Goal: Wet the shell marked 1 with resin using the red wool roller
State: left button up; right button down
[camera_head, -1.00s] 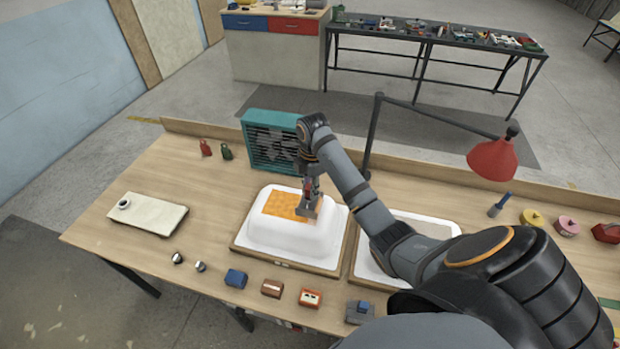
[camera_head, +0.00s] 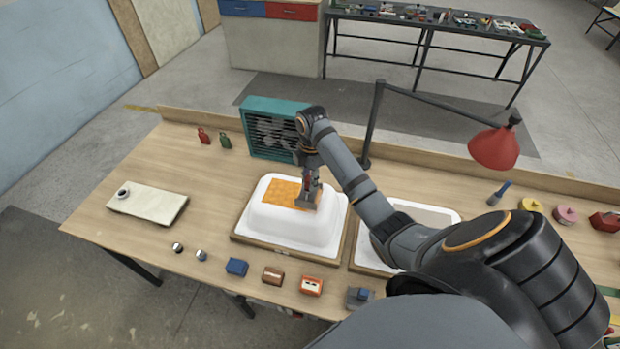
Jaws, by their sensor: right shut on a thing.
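A white upturned shell (camera_head: 285,232) sits on a wood-edged board left of the table's middle. An orange patch (camera_head: 281,191) covers part of its top, towards the far left. My right gripper (camera_head: 311,188) is over the shell's right part, shut on a tool with a little red near the jaws and a grey lower part (camera_head: 307,202). The tool's lower end is at the shell's top, beside the orange patch; I cannot tell if it touches. No wool or number mark can be made out. My left gripper is not in view.
A teal fan (camera_head: 274,128) stands behind the shell. Small blocks (camera_head: 273,275) line the front. A pale slab (camera_head: 148,203) lies left.

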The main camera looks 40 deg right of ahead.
jog(key=shift+f+b, duration=0.4)
jog(key=shift+f, duration=0.85)
jog(key=shift+p, duration=0.5)
dwell(1.1)
jog(key=shift+s, duration=0.1)
jog(key=shift+s+d, duration=1.35)
jog(key=shift+s, duration=0.2)
jog(key=w+d+b, duration=0.2)
jog(key=w+d, duration=0.1)
jog(key=w, duration=0.5)
jog(key=shift+b, duration=0.3)
jog(key=shift+w, duration=0.1)
